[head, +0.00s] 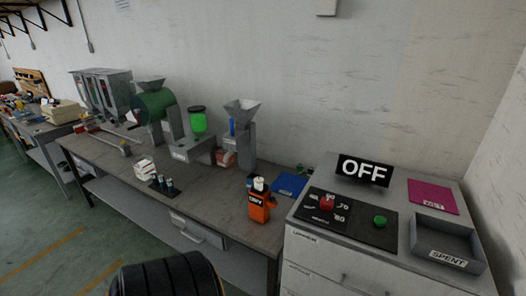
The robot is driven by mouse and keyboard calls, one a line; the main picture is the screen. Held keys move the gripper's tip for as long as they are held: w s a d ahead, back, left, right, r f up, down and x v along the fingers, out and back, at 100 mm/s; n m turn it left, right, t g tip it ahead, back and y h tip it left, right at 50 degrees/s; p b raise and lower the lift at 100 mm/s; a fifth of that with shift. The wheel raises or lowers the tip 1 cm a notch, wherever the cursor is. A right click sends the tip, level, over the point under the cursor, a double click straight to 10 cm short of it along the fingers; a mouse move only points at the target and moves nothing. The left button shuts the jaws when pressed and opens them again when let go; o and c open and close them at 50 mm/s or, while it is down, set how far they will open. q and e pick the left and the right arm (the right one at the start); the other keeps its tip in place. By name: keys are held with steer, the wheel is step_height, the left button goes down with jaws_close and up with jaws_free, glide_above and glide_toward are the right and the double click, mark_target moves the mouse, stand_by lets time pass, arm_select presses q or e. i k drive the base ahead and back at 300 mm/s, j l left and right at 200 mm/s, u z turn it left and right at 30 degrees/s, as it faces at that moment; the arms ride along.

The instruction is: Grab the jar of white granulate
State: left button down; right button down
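The contents of these are too small to tell. Neither of my grippers is in view.
The workbench (215,193) carries a green machine (155,105), a hopper machine (240,125) and a blue mat (290,185). A grey cabinet at right holds an OFF display (364,171), a control panel (346,219), a SPENT tray (447,257) and a magenta mat (432,197).

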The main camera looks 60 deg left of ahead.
mark_target(258, 181)
steer(key=u, duration=1.9)
